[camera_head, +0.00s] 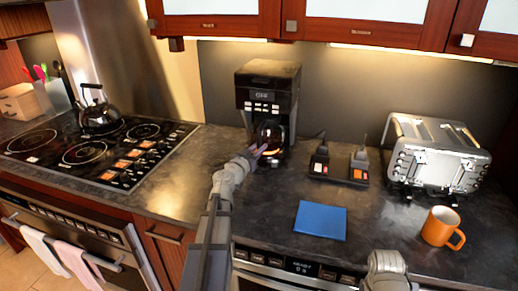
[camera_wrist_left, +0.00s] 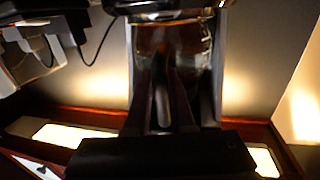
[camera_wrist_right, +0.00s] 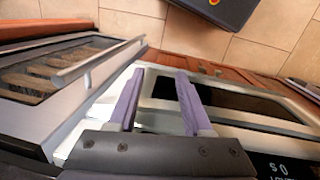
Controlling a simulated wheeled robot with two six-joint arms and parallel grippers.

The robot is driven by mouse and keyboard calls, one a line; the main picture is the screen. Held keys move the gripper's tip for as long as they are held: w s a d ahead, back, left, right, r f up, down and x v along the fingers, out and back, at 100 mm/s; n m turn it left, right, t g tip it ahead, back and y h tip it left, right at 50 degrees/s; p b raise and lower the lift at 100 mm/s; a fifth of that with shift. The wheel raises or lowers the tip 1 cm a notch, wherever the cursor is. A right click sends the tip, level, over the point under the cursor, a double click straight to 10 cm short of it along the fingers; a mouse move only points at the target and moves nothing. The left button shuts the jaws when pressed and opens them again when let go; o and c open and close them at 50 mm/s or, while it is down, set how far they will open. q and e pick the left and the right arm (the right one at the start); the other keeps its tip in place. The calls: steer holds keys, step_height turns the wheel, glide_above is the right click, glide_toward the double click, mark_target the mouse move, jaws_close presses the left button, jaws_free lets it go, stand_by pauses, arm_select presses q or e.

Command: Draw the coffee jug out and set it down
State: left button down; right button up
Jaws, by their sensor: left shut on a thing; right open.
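The coffee jug (camera_head: 272,132) sits inside the black coffee machine (camera_head: 268,88) at the back of the counter. My left gripper (camera_head: 260,151) reaches to the front of the machine and is shut on the jug, probably at its handle. My right gripper (camera_wrist_right: 158,105) is open and empty, in front of the oven below the counter. In the head view only the right arm's wrist shows at the bottom edge.
A blue mat (camera_head: 320,220) lies flat on the counter, with bare counter (camera_head: 265,205) to its left. Two small dark devices (camera_head: 340,167) stand right of the machine. A toaster (camera_head: 438,155) and an orange mug (camera_head: 442,227) are at the right. The stove (camera_head: 95,150) with a kettle (camera_head: 100,110) is at the left.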

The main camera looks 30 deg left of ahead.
arm_select(q)
steer(key=shift+r+p, duration=0.55)
steer(key=shift+r, duration=0.1)
steer(key=shift+s, duration=0.15)
